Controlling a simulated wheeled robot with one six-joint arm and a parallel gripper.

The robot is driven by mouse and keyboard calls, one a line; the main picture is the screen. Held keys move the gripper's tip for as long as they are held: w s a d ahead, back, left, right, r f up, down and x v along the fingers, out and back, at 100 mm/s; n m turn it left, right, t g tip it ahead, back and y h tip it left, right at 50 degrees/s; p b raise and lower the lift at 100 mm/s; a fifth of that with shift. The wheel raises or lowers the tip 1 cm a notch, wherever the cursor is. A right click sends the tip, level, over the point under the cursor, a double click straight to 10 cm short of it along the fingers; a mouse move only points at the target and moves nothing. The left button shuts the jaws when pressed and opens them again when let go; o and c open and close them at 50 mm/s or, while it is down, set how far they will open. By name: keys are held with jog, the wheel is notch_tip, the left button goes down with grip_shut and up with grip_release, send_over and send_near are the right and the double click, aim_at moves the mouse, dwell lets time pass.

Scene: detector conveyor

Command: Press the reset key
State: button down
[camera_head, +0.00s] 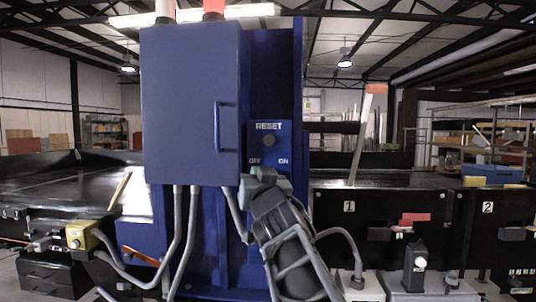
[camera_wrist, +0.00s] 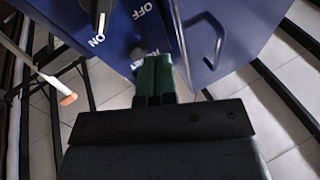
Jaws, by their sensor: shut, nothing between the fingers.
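The reset key (camera_head: 268,140) is a small round button on a blue panel (camera_head: 257,133), under the white RESET lettering. OFF and ON markings are below it. My gripper (camera_head: 264,174) is just below these markings in the head view, in front of the panel. In the wrist view its green fingers (camera_wrist: 154,76) are together with nothing between them. Their tips overlap part of the RESET lettering there. A black rotary switch (camera_wrist: 101,14) shows near OFF and ON.
A blue cabinet (camera_head: 190,105) with a handle (camera_head: 226,127) stands left of the panel, and cables run down from it. A yellow switch box (camera_head: 78,236) is at lower left. Black conveyor sections (camera_head: 395,190) extend to the right. Tiled floor (camera_wrist: 270,115) shows below.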

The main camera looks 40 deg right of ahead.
aim_at(269, 140)
jog(key=s+r+n+t+y+b, duration=0.1)
jog(key=s+r+n+t+y, duration=0.1)
jog(key=r+t, duration=0.3)
notch_tip(269, 140, up, 3)
jog(key=shift+s+f+n+y+b, duration=0.15)
jog(key=shift+s+n+y+b, duration=0.15)
jog(key=shift+s+n, duration=0.3)
jog(key=shift+w+d, duration=0.1)
jog(key=shift+w, duration=0.1)
jog(key=shift+w+d+p, duration=1)
jog(key=shift+w+d, duration=1.95)
jog(key=shift+w, duration=0.15)
jog(key=shift+w+d, duration=0.1)
jog(key=shift+d, duration=0.05)
jog(key=shift+w+d, duration=0.15)
jog(key=shift+w, duration=0.05)
